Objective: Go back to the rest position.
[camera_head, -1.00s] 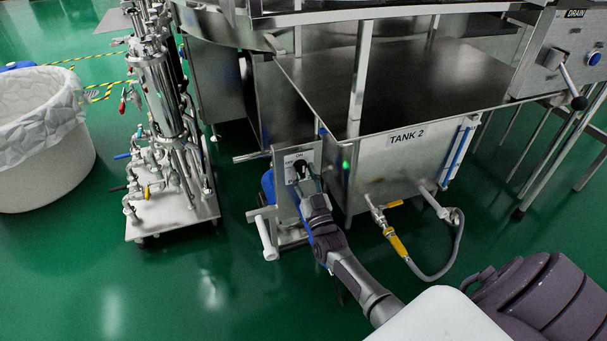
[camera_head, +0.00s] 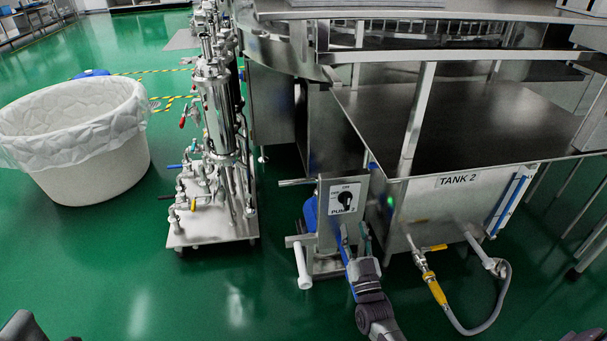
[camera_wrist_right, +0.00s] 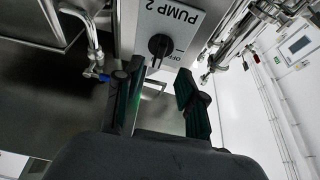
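My right gripper (camera_head: 354,238) comes up from the bottom of the head view. It is just below the black rotary switch (camera_head: 345,199) of the grey PUMP 2 panel (camera_head: 342,210). In the right wrist view its two fingers (camera_wrist_right: 160,75) are apart with nothing between them. The switch knob (camera_wrist_right: 158,45) shows beyond the fingertips, clear of them. My left gripper does not show clearly; only a dark part appears at the lower left corner of the head view.
TANK 2 (camera_head: 440,205) stands right of the panel, with a grey hose (camera_head: 505,290) at its front. A pipe cart (camera_head: 212,232) and a lined white bin (camera_head: 95,175) stand left. Green floor (camera_head: 190,295) in front of the cart is clear.

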